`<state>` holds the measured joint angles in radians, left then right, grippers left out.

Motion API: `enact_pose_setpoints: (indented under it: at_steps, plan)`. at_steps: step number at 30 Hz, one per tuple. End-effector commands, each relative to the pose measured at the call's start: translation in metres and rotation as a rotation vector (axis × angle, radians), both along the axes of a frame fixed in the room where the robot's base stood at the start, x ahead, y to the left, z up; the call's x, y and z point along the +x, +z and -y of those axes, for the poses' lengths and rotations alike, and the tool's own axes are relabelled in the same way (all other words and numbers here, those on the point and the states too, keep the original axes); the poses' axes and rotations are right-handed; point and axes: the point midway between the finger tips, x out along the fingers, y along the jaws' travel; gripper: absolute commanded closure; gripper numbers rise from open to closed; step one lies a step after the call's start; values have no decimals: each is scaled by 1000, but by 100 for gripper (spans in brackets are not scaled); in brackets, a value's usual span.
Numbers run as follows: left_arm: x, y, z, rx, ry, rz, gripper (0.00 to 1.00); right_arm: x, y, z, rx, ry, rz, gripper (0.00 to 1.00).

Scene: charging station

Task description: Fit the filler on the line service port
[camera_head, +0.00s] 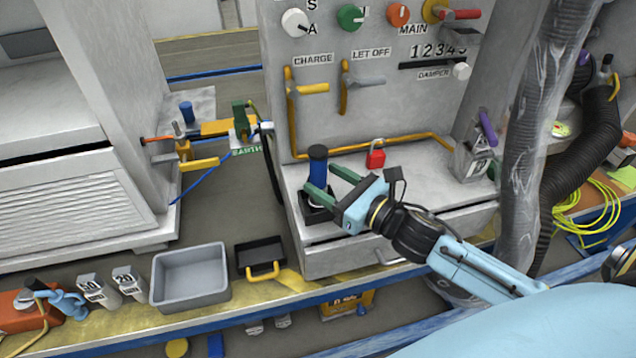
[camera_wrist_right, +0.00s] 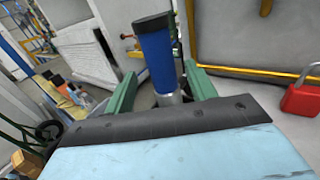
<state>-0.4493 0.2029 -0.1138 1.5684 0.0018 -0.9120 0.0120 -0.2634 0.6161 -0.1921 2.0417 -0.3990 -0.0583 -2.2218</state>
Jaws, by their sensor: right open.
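A blue cylinder with a dark cap and a metallic lower end, which looks like the filler (camera_head: 318,167), stands upright on the ledge of the grey cabinet, in a small black holder (camera_head: 314,207). My right gripper (camera_head: 325,180) is open, with its green fingers on either side of the blue cylinder. In the right wrist view the filler (camera_wrist_right: 156,60) stands between the two spread fingers (camera_wrist_right: 160,88), with gaps beside it. I cannot tell which fitting is the line service port. My left gripper is not in view.
A red padlock (camera_head: 376,157) is on the ledge right of the filler, under a yellow pipe. A grey bin (camera_head: 190,277) and a black tray (camera_head: 261,255) stand on the lower shelf at left. A thick clear-wrapped hose (camera_head: 535,130) hangs right of my arm.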

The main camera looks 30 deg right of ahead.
Motion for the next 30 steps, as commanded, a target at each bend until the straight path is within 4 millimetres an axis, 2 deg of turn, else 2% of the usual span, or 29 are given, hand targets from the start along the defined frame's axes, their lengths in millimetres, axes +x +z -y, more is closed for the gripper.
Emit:
enact_pose_setpoints:
  at_steps: [3, 6, 12, 21, 23, 30]
  plan:
    - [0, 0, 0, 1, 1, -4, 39, 12, 2, -3, -2, 1, 4, 44]
    - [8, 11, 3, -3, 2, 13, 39, 25, 3, -6, -1, 1, 4, 44]
    - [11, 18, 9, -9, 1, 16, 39, 44, 3, -13, 2, 0, 2, 44]
    - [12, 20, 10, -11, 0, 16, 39, 48, 3, -15, 0, 0, 0, 44]
    - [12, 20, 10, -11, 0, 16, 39, 48, 3, -15, 0, 0, 0, 49]
    - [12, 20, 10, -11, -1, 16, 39, 47, 3, -15, 0, 0, 0, 81]
